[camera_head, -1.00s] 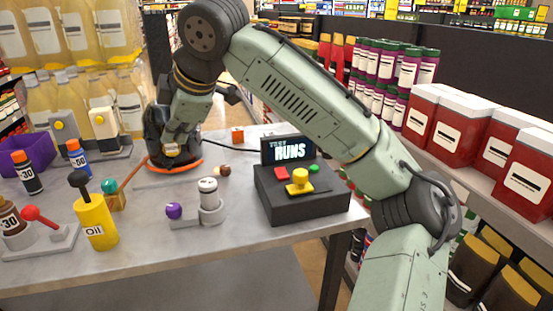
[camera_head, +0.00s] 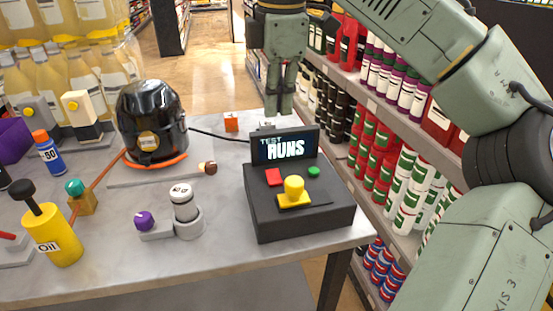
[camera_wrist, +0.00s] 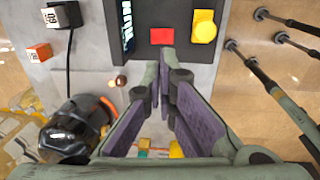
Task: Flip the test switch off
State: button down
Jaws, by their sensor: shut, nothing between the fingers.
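The test box (camera_head: 300,215) is a dark block on the front right of the table. Its screen (camera_head: 285,147) reads "TEST RUNS". On top are a red button (camera_head: 274,177), a yellow knob on a yellow base (camera_head: 293,190) and a small green button (camera_head: 314,171). I cannot tell which of these is the test switch. In the wrist view the shut, empty fingertips (camera_wrist: 166,58) appear just below the red button (camera_wrist: 162,36), with the yellow knob (camera_wrist: 204,28) to the right.
A black pump (camera_head: 152,120) with an orange ring stands at the table's back left. An orange cube (camera_head: 231,122) lies behind the screen's left. A grey cylinder (camera_head: 183,205), purple knob (camera_head: 144,221) and yellow oil can (camera_head: 52,235) stand left. Stocked shelves (camera_head: 400,232) flank the right.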

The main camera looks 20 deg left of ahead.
aim_at(277, 180)
jog(key=f, duration=0.4)
jog(key=w+f, duration=0.1)
jog(key=f, duration=0.4)
jog(key=a+f, duration=0.1)
jog(key=f, duration=0.4)
jog(key=shift+w, duration=0.25)
jog(key=shift+p, duration=0.35)
jog(key=shift+w+a+f+p, duration=0.1)
jog(key=shift+a+f+p, duration=0.05)
jog(key=shift+p, duration=0.15)
jog(key=shift+f, duration=0.2)
jog(key=shift+d, duration=0.2)
jog(key=shift+s+d+f, duration=0.1)
jog(key=shift+s+d, duration=0.25)
jog(key=shift+s, duration=0.35)
